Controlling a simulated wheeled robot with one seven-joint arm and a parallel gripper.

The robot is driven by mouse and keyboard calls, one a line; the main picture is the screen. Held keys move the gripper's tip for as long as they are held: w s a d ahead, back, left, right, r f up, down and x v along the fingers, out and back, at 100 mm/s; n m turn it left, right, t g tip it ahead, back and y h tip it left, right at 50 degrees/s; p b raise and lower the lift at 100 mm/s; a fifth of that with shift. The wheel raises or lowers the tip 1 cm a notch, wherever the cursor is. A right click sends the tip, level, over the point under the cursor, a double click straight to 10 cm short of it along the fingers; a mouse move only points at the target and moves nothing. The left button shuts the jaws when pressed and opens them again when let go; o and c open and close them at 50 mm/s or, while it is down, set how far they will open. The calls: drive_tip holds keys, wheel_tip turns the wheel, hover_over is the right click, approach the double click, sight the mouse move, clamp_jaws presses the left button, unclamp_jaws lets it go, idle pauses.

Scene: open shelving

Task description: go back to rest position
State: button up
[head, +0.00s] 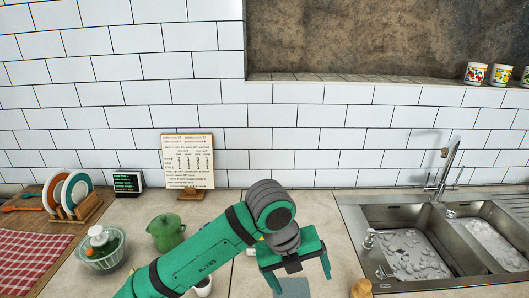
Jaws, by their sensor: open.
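My green and grey arm reaches up from the bottom of the head view and bends over the counter. My gripper (298,276) hangs from its end, pointing down, with its two green fingers apart. A flat grey-green patch shows between and below the fingers at the bottom edge; I cannot tell what it is. I see nothing clearly held. My arm hides part of the counter, and a small white and yellow thing (260,249) shows only partly behind it.
A green pot (165,233), a glass bowl (102,251), a plate rack (82,212) and a recipe board (188,163) stand to the left. A white cup (203,287) is beside my arm. A brown object (361,289) and the sink (345,222) lie right. Mugs (475,73) stand on a ledge.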

drive_tip(key=w+d+r+n+t+h, duration=0.25)
drive_tip(key=d+n+h, duration=0.3)
drive_tip(key=d, duration=0.35)
drive_tip(key=w+d+r+n+t+h, duration=0.1)
drive_tip(key=d+n+t+h, duration=0.4)
drive_tip(key=d, duration=0.3)
drive_tip(key=s+a+f+n+t+y, duration=0.45)
drive_tip(key=a+f+n, duration=0.25)
drive_tip(key=f+n, duration=0.35)
drive_tip(key=s+a+f+n+t+y, duration=0.4)
drive_tip(key=s+a+f+n+y, duration=0.25)
drive_tip(key=f+n, duration=0.45)
drive_tip(key=s+a+f+n+g+y, duration=0.1)
drive_tip(key=s+a, duration=0.5)
drive_tip(key=s, duration=0.6)
drive_tip(key=s+a+f+n+y, duration=0.1)
drive_tip(key=s+a, duration=0.5)
drive_tip(key=s, duration=0.6)
drive_tip(key=shift+s+f+n+g+y, duration=0.3)
drive_tip(key=shift+s+g+y, duration=0.1)
drive_tip(key=shift+y, duration=0.15)
